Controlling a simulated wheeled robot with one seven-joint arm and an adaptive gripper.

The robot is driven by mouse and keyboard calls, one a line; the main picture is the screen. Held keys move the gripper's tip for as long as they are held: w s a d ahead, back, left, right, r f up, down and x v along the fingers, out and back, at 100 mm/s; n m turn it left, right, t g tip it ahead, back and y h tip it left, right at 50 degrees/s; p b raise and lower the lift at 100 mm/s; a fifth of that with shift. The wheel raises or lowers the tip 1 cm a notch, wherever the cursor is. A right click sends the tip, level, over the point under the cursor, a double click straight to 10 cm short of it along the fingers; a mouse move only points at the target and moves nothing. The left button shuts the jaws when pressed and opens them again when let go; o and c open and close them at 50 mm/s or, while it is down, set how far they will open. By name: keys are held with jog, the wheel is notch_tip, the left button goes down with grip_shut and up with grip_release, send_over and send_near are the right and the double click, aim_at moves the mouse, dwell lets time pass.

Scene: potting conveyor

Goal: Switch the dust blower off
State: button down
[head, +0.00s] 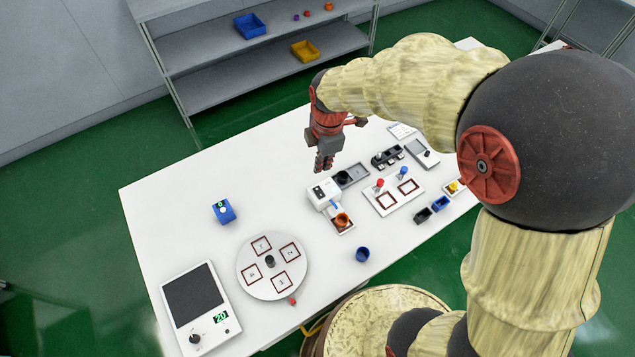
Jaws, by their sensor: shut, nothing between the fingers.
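My gripper (323,165) is shut and empty. It points down above the white table, just behind the white box in this view. The white box (319,191) has small dark marks on top and a blue part on its front, beside an orange cup (342,220). A grey tray-like unit (357,171) with a black round part stands right of the box. No label tells me which of these is the dust blower, and its switch is too small to make out. I cannot tell whether the gripper touches anything.
Right of the box stand a white board (388,206) with red squares, a black row of switches (387,157) and small bins (440,203). The table's back left is clear.

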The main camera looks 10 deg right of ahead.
aim_at(320, 195)
jog(key=shift+n, duration=1.2)
jog(key=f, duration=0.4)
jog(key=w+f+b, duration=0.1)
jog(key=f, duration=0.4)
jog(key=f+b, duration=0.1)
jog(key=f, duration=0.4)
jog(key=shift+w+a, duration=0.3)
jog(key=shift+w, duration=0.05)
jog(key=shift+f+b, duration=0.35)
jog(key=shift+w, duration=0.1)
jog(key=shift+s, duration=0.2)
jog(key=shift+s+d, duration=0.3)
jog(key=shift+s, duration=0.35)
jog(key=shift+r, duration=0.1)
